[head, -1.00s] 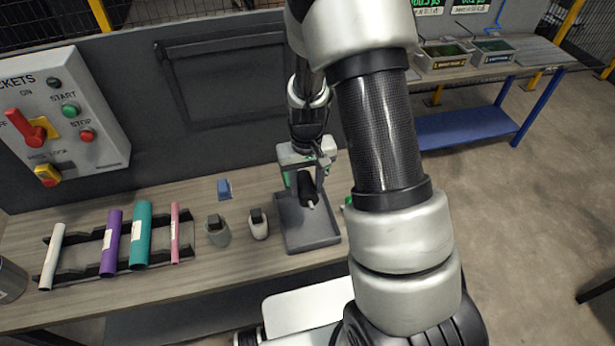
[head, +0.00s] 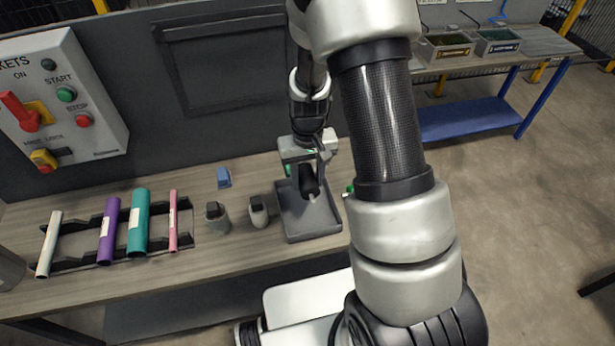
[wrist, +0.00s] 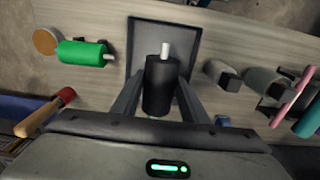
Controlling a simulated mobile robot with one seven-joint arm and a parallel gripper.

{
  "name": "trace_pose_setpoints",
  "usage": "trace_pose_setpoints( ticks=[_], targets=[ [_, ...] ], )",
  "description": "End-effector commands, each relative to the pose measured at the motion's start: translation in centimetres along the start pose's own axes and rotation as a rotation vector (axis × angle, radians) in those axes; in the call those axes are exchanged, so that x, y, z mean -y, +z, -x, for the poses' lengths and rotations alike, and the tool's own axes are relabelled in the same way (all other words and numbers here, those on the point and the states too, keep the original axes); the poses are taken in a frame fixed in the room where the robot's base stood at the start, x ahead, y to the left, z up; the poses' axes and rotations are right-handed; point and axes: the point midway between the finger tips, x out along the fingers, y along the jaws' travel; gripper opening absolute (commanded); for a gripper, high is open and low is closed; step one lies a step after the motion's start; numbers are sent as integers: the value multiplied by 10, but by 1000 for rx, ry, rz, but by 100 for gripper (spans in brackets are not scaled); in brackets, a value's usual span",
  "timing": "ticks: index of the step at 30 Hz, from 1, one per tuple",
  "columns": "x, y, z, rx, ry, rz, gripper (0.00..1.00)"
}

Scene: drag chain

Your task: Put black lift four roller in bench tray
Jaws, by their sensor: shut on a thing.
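The black roller (wrist: 160,86) is held between the two fingers of my gripper (wrist: 160,98) in the wrist view, with its pale pin (wrist: 165,50) pointing away from the gripper. In the head view the black roller (head: 308,178) hangs below my gripper (head: 309,168), over the grey bench tray (head: 312,231). The tray also shows behind the roller in the wrist view (wrist: 191,32). I cannot tell whether the roller touches the tray floor. My arm crosses the right part of the head view.
A green roller (wrist: 80,53), a round brown piece (wrist: 46,40) and a wooden-handled red tool (wrist: 40,116) lie beside the tray. Two dark-topped grey pieces (head: 217,221) (head: 258,214), a blue block (head: 224,178) and a rack with coloured tubes (head: 138,225) are left of it.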

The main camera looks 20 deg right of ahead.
Motion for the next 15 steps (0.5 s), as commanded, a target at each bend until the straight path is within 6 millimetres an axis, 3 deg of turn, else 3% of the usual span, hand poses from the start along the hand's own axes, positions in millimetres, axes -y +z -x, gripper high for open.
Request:
trace_pose_setpoints(
  ticks=[15],
  targets=[
    [0,0,-40,-1,0,0,11]
  ],
)
